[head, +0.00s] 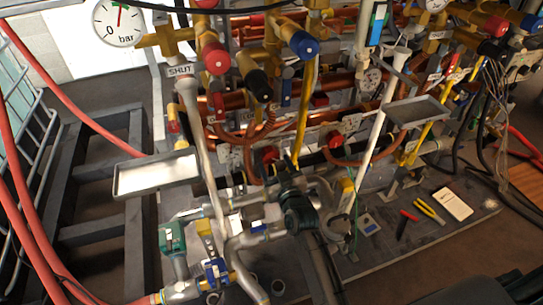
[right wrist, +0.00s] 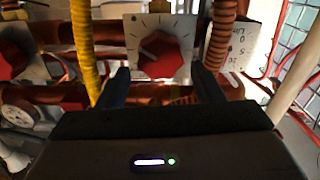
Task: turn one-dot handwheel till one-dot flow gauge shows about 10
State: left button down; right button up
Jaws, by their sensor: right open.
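A red handwheel (right wrist: 165,55) sits on a white plate with dark tick marks in the right wrist view. It also seems to show as a red knob in the head view (head: 265,156), low among the pipes. I cannot make out dots beside it. My right gripper (right wrist: 160,70) is open, with one dark finger on each side of the wheel's lower part; contact cannot be told. In the head view my right gripper (head: 282,178) is partly hidden by its own wrist. A white label with numbers (right wrist: 238,42) is right of the wheel, cut off and unreadable as a gauge value. My left gripper is not in view.
A yellow corrugated hose (right wrist: 82,45) and a copper-coloured one (right wrist: 220,35) flank the wheel closely. Another red wheel (right wrist: 12,55) is at the left. Metal trays (head: 155,174) (head: 418,111) stick out from the rig. Pliers (head: 430,211) lie on the base plate.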

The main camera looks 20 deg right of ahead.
aim_at(271, 157)
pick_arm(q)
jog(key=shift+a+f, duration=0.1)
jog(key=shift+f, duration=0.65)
pick_arm(e)
jog(key=shift+w, duration=2.05)
jog(key=c, duration=0.7)
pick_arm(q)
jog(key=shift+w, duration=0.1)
